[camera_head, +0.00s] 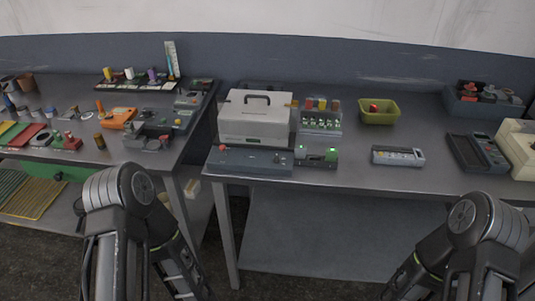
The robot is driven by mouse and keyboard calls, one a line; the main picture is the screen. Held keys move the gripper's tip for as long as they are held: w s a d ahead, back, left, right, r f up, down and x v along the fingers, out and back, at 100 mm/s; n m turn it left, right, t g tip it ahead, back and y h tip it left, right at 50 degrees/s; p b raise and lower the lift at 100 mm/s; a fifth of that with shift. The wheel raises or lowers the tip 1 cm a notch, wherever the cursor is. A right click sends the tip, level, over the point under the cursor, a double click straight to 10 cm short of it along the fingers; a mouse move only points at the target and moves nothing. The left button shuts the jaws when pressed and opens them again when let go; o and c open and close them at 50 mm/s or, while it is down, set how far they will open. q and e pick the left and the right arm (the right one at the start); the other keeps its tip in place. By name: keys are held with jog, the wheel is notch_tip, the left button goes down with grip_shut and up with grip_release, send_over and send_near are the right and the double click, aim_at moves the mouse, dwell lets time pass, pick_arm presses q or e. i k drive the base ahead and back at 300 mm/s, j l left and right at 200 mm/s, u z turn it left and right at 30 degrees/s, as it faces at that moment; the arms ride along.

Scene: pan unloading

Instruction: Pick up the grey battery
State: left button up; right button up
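I cannot single out the grey battery with certainty. Several small grey and metallic pieces stand on the left table (190,130), including a small greyish cylinder (51,111) near its left side, but they are too small to tell apart. My two arms rise from the lower left and lower right, in front of the tables. Both grippers are out of view, below the bottom edge.
The right table (350,180) holds a white case (256,120), a rack of coloured cylinders (321,118), an olive tray (379,117) with a red item, a small grey device (398,156) and a dark meter-like device (477,152). A gap separates the tables.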

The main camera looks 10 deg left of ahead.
aim_at(300, 152)
jog(key=i+j, duration=0.15)
jog(key=j, duration=0.2)
jog(key=i+j, duration=0.2)
jog(key=j, duration=0.15)
jog(key=i+j, duration=0.15)
jog(key=j, duration=0.2)
jog(key=z, duration=1.4)
